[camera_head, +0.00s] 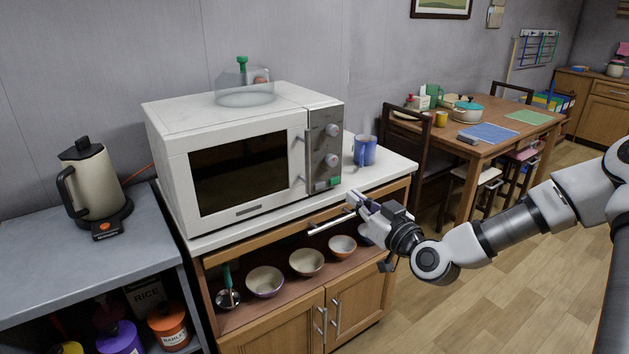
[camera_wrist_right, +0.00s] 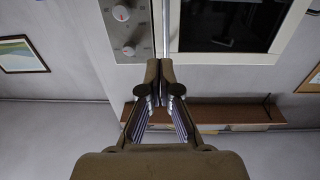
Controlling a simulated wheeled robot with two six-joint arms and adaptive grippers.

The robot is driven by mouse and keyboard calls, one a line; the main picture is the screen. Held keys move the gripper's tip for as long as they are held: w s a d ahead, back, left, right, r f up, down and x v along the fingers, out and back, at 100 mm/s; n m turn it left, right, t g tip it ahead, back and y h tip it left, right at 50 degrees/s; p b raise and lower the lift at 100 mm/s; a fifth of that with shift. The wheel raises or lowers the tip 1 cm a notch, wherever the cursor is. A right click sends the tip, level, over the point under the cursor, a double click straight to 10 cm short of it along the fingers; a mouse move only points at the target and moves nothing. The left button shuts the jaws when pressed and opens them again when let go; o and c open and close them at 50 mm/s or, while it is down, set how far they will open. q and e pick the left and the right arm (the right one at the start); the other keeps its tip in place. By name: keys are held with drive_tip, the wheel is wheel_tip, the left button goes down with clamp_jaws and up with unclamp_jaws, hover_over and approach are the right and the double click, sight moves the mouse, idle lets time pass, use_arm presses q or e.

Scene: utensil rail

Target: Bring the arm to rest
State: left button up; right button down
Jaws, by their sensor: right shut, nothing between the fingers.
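My right arm (camera_head: 520,222) reaches in from the right in the head view. Its gripper (camera_head: 355,199) is in front of the cabinet's drawer, close to the drawer handle (camera_head: 331,223); I cannot tell whether they touch. In the right wrist view the fingers of the right gripper (camera_wrist_right: 159,68) are shut together with nothing between them. The microwave front (camera_wrist_right: 227,25) lies beyond the fingertips there. My left gripper is not in view.
A white microwave (camera_head: 240,165) with a glass dome (camera_head: 245,88) on top stands on the cabinet, beside a blue mug (camera_head: 365,151). Bowls (camera_head: 265,281) sit on the shelf below. A kettle (camera_head: 95,182) stands at left. A dining table (camera_head: 500,145) stands behind; floor (camera_head: 480,290) is free at right.

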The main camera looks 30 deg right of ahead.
drive_tip(key=s+a+f+n+g+y+p, duration=0.15)
drive_tip(key=s+a+f+g, duration=0.3)
drive_tip(key=f, duration=0.55)
drive_tip(key=s+a+f+n+g+y+p, duration=0.1)
drive_tip(key=s+a+f+n+g+p, duration=0.4)
drive_tip(key=f, duration=0.6)
drive_tip(key=s+a+f+m+g+h, duration=0.1)
drive_tip(key=s+a+f+m+g, duration=0.1)
drive_tip(key=s+f, duration=0.4)
drive_tip(key=s+a+f+m+g+h, duration=0.2)
drive_tip(key=s+f+m+g, duration=0.3)
drive_tip(key=s, duration=0.9)
drive_tip(key=shift+s+a+f+g, duration=0.25)
drive_tip(key=shift+a+f+g, duration=0.2)
drive_tip(key=shift+f+g, duration=0.45)
drive_tip(key=shift+w+r, duration=0.1)
drive_tip(key=shift+r, duration=0.15)
